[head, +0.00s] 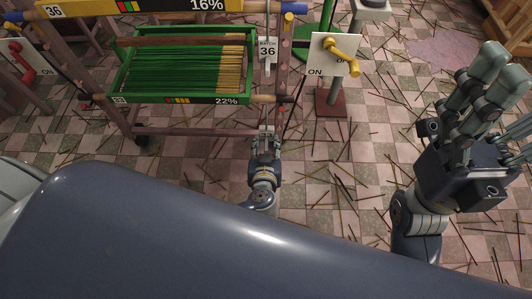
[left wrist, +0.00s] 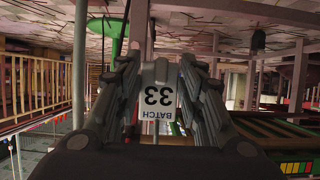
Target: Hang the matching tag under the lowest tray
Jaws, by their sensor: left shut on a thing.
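My left gripper (head: 265,138) is below and right of the lowest tray visible, a green tray (head: 190,101) holding green and tan sticks. Its front edge reads 22%; a small number at its left end is hard to read. In the left wrist view my left gripper (left wrist: 160,75) is shut on a white tag (left wrist: 158,97) reading BATCH 33, upside down in that picture. Another white tag (head: 267,50), reading BATCH 36, hangs by the rack's right side, above the left gripper. My right gripper (head: 500,90) is at the right, fingers apart and empty, away from the rack.
A yellow tray (head: 160,7) marked 36 and 16% is above the green one. A white ON panel (head: 333,55) with a yellow lever stands right of the rack on a post. A lower wooden bar (head: 195,131) crosses the rack. Loose sticks litter the tiled floor.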

